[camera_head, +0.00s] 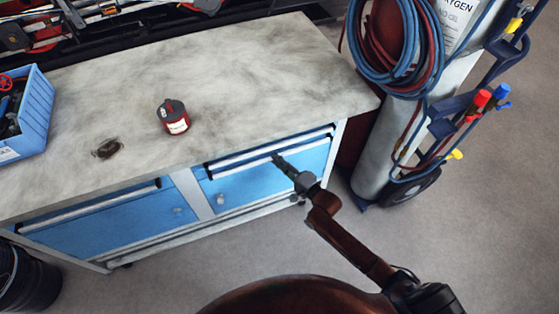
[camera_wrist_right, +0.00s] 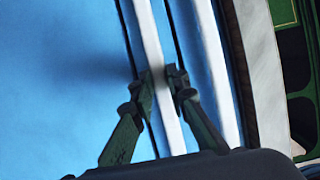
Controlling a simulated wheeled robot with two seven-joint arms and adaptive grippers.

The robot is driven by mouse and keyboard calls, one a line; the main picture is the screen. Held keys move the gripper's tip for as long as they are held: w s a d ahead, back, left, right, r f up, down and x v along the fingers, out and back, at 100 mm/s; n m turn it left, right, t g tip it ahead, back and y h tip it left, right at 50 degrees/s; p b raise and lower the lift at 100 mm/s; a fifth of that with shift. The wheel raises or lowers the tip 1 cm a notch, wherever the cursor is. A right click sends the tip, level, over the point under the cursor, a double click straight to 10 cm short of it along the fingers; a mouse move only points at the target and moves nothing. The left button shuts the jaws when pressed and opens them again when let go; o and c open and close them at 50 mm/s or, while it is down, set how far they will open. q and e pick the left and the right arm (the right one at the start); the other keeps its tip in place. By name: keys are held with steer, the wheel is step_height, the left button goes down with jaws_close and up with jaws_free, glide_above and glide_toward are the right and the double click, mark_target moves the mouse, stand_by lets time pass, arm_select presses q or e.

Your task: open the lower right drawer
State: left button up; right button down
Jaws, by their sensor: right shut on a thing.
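The workbench has blue fronts under its top. The lower right drawer (camera_head: 245,187) is a blue front on the right side with a long pale handle bar (camera_head: 238,167). It looks closed, with no clear gap showing. My right gripper (camera_head: 276,158) is at the middle of this bar. In the right wrist view, my right gripper's fingers (camera_wrist_right: 162,82) stand on either side of the pale handle bar (camera_wrist_right: 147,38), shut on it. A second pale strip (camera_wrist_right: 207,55) runs beside it, nearer the bench top. My left gripper is not in view.
A red and grey can (camera_head: 173,117) and a small dark object (camera_head: 107,148) are on the worktop (camera_head: 255,75). A blue crate (camera_head: 35,115) stands at the left. A gas cylinder cart with hoses (camera_head: 400,120) stands close on the right. The floor (camera_head: 480,220) in front is clear.

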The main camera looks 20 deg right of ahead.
arm_select(q)
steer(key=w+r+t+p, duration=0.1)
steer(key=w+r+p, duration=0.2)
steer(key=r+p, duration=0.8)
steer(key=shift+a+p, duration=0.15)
steer(key=shift+p, duration=0.35)
arm_select(e)
steer(key=s+d, duration=0.1)
steer(key=s, duration=3.1)
steer(key=shift+s, duration=0.25)
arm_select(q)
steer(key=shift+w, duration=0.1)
